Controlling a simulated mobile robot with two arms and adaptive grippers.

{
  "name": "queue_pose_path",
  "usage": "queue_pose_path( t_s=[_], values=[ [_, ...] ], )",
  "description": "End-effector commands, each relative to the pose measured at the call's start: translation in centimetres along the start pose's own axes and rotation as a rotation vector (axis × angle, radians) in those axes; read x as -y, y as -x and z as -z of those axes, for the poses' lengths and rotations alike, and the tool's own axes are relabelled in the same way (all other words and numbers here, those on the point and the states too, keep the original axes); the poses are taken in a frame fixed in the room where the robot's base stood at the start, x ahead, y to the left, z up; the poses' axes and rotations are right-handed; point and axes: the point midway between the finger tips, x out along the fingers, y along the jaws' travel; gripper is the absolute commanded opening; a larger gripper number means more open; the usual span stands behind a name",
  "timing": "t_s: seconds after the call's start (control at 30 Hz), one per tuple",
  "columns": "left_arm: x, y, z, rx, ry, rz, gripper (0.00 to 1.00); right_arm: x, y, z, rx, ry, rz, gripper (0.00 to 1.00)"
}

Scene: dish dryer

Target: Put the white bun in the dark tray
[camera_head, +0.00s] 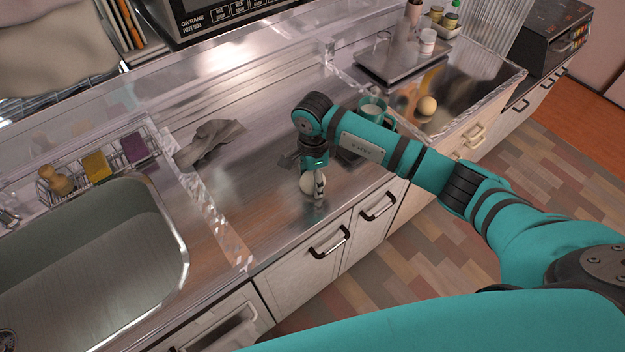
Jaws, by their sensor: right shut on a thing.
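The white bun (306,184) is a small pale round thing at the front of the steel counter. My right gripper (317,190) points down there and is shut on the bun, which shows at the left of its fingers. I cannot tell whether the bun touches the counter. A dark flat thing, probably the dark tray (348,158), shows just behind and right of the gripper; my right arm hides much of it. My left gripper is not in view.
A teal mug (371,108) stands behind my right arm. A pale yellow bun (427,105) lies farther right. A crumpled grey cloth (210,139) lies left on the counter, and a sink (184,262) is at far left. The counter between cloth and gripper is clear.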

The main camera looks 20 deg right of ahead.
Motion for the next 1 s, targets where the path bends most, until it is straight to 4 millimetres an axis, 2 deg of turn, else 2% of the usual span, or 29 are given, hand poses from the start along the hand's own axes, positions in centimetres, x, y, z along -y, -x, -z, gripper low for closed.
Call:
queue_pose_path(
  t_s=[0.03, 0.1, 0.37, 0.57, 0.67, 1.0],
  values=[
    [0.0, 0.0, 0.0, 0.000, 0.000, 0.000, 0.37, 0.0, 0.0, 0.0, 0.000, 0.000, 0.000, 0.25],
    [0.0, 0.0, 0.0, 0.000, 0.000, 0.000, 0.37, 0.0, 0.0, 0.0, 0.000, 0.000, 0.001, 0.19],
    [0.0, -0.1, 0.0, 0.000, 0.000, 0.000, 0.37, 0.1, 0.3, 0.0, 0.000, 0.000, 0.002, 0.19],
    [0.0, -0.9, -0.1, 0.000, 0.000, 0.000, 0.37, 0.1, 2.0, 0.0, 0.000, 0.001, 0.005, 0.19],
    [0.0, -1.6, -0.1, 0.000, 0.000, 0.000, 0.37, 0.1, 3.6, 0.1, 0.000, 0.002, 0.006, 0.19],
    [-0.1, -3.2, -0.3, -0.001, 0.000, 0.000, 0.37, -8.2, 3.9, -2.5, 0.000, 0.007, 0.001, 0.19]
  ],
)
